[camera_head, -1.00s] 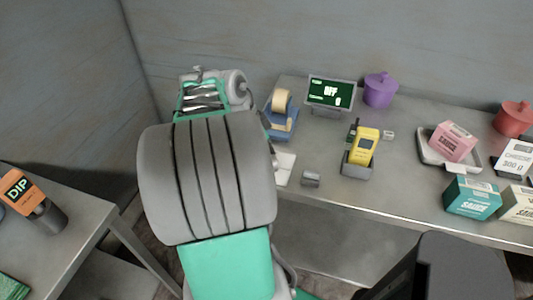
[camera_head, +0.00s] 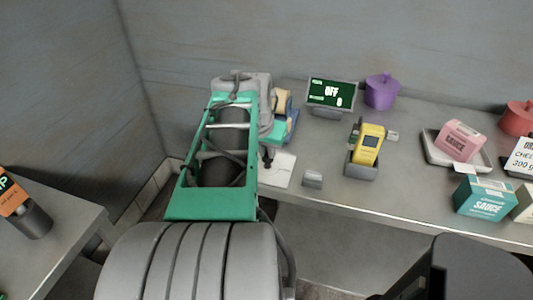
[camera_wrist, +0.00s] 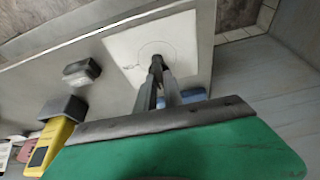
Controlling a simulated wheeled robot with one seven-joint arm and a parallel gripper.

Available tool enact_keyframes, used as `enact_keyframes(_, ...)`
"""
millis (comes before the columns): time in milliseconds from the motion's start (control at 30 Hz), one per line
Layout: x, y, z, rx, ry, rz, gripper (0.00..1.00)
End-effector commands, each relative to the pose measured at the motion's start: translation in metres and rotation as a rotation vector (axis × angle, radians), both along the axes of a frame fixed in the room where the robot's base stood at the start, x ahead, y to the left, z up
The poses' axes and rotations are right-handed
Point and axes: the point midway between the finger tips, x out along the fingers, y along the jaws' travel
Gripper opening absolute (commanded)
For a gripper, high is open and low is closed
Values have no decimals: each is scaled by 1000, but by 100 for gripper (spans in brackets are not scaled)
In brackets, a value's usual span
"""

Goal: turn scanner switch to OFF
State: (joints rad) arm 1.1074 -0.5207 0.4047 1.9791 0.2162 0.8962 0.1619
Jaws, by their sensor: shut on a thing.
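A yellow scanner (camera_head: 368,142) stands tilted in a grey cradle (camera_head: 361,171) on the steel table. It also shows at the lower left of the wrist view (camera_wrist: 55,142). A small screen (camera_head: 331,92) behind it reads OFF. A white plate (camera_head: 279,170) lies left of the scanner, and the wrist view shows it (camera_wrist: 178,38) with a thin circle. My gripper (camera_wrist: 157,65) points at this circle, its fingers close together on a small dark thing. I cannot tell whether that thing is the switch or whether it touches the plate. The scanner is clear of my gripper.
A small grey block (camera_head: 312,179) sits between the plate and scanner. A blue tape dispenser (camera_head: 291,117) stands behind the plate.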

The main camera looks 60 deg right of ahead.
Motion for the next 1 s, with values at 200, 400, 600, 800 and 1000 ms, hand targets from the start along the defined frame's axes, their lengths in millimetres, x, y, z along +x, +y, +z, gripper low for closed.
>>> enact_keyframes(200,-1,0,0,0,0,53,0)
enact_keyframes(400,0,0,0,0,0,68,0)
enact_keyframes(600,0,0,0,1,0,68,0)
enact_keyframes(800,0,0,0,1,1,67,22)
enact_keyframes(1000,0,0,0,1,0,66,34)
